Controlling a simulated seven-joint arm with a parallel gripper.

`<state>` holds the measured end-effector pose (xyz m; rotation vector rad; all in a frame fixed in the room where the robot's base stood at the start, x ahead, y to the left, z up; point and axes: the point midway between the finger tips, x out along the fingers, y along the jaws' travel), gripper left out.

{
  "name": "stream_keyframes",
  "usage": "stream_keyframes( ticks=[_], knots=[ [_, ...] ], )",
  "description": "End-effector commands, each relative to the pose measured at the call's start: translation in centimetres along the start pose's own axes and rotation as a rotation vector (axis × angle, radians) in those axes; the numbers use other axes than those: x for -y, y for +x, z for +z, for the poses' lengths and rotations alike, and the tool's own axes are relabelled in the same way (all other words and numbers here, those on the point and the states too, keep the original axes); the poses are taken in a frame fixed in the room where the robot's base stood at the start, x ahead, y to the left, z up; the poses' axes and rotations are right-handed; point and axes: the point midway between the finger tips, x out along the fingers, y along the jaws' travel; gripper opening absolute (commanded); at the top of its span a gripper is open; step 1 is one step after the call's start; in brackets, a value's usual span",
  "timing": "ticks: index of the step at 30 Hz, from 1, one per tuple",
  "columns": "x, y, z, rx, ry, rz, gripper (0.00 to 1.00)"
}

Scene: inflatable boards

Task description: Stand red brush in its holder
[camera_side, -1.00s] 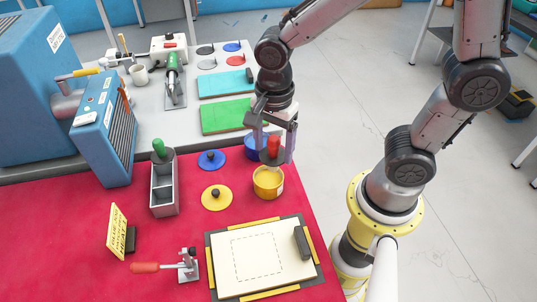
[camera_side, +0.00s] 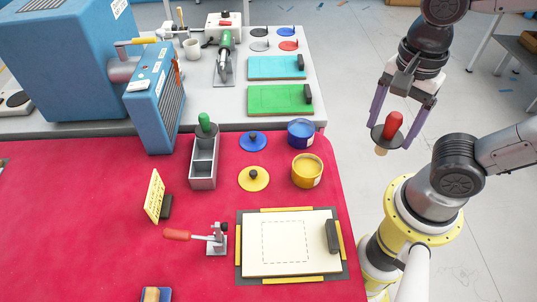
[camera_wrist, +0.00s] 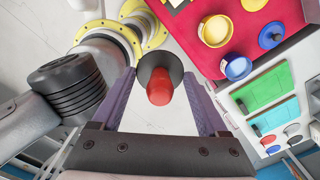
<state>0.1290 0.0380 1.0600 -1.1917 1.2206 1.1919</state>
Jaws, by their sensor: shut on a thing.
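The red brush (camera_side: 393,124) has a red handle, a dark round collar and a pale lower end. My gripper (camera_side: 392,136) is shut on it and holds it in the air, slightly tilted, beyond the right edge of the table. In the wrist view the red handle (camera_wrist: 160,88) points toward the camera, between the fingers (camera_wrist: 158,80). The grey holder (camera_side: 204,178) stands on the red mat, far left of my gripper. A green-handled brush (camera_side: 205,122) stands at its back end; its front compartments look empty.
An open yellow pot (camera_side: 307,173) and a blue pot (camera_side: 300,135) stand near the mat's right edge, beside yellow (camera_side: 253,180) and blue (camera_side: 252,141) lids. A framed board (camera_side: 284,243), a red-handled clamp (camera_side: 205,237) and a yellow sign (camera_side: 154,195) are in front.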

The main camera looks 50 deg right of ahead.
Motion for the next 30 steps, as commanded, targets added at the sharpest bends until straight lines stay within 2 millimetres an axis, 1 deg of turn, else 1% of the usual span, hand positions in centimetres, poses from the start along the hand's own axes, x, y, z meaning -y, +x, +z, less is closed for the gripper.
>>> stream_keyframes(
  ticks=[2, 5, 10, 14, 15, 18, 21, 24, 27, 30],
  knots=[
    [1.1, -0.8, 0.4, 0.0, 0.022, 0.0, 0.21],
    [3.5, -1.9, 1.3, -0.001, 0.052, 0.001, 0.21],
    [8.7, -3.4, 4.1, -0.002, 0.075, 0.004, 0.21],
    [12.5, -3.5, 6.8, -0.002, 0.075, 0.005, 0.21],
    [13.6, -3.3, 7.7, -0.002, 0.071, 0.005, 0.21],
    [16.0, -2.5, 10.0, -0.002, 0.058, 0.004, 0.21],
    [17.7, -1.3, 12.1, -0.002, 0.037, 0.004, 0.21],
    [18.6, 0.2, 13.8, -0.002, 0.009, 0.003, 0.21],
    [18.7, 1.5, 14.7, -0.001, -0.011, 0.002, 0.21],
    [19.0, 2.4, 15.2, -0.001, -0.021, 0.001, 0.21]
  ],
)
